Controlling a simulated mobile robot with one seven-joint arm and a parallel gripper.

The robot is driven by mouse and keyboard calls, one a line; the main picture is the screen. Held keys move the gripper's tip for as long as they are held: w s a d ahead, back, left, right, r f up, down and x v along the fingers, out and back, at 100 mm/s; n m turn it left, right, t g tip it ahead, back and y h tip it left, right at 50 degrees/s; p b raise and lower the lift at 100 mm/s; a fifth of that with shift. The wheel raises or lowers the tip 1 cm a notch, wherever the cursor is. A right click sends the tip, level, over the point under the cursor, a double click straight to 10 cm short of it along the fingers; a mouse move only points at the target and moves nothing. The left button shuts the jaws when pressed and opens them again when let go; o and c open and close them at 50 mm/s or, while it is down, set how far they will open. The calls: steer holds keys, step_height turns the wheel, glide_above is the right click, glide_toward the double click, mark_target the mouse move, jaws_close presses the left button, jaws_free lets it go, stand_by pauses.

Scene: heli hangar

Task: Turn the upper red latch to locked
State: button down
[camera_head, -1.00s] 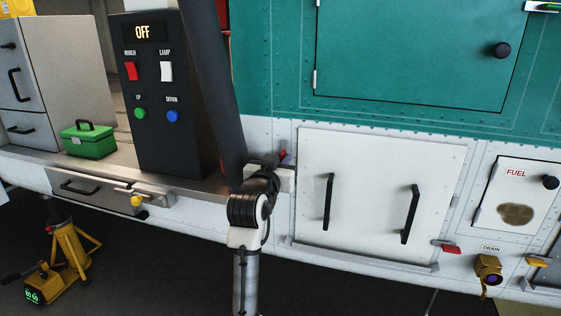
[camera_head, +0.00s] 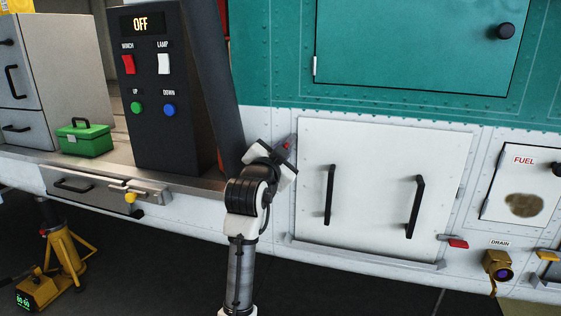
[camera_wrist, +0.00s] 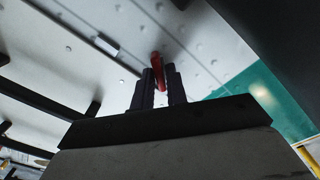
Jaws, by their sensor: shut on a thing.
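The upper red latch (camera_head: 287,146) is at the upper left edge of the white panel (camera_head: 380,150), mostly hidden behind my gripper in the head view. In the wrist view the red latch (camera_wrist: 158,72) stands between the two dark fingers of my gripper (camera_wrist: 160,85), which are shut on it. My gripper (camera_head: 283,152) reaches it from the lower left and is tilted in the head view. A second red latch (camera_head: 457,243) is at the panel's lower right edge.
A dark control box (camera_head: 165,100) reading OFF and a green case (camera_head: 84,138) stand on the ledge at left. The panel has two black handles (camera_head: 330,195). A brass drain fitting (camera_head: 497,264) and fuel door (camera_head: 522,190) are at right.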

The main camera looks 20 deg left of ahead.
steer(key=m+b, duration=0.2)
steer(key=m, duration=0.1)
steer(key=m+b, duration=0.2)
steer(key=m, duration=0.2)
steer(key=m+b, duration=0.2)
steer(key=m, duration=0.1)
steer(key=shift+d+f, duration=0.1)
steer(key=shift+f, duration=0.15)
steer(key=shift+m, duration=0.4)
steer(key=c, duration=1.5)
jaws_free()
steer(key=s, duration=0.4)
steer(key=s+b, duration=0.1)
steer(key=s, duration=0.4)
steer(key=s+b, duration=0.1)
steer(key=s, duration=0.3)
steer(key=shift+s+d, duration=0.25)
steer(key=shift+s, duration=0.15)
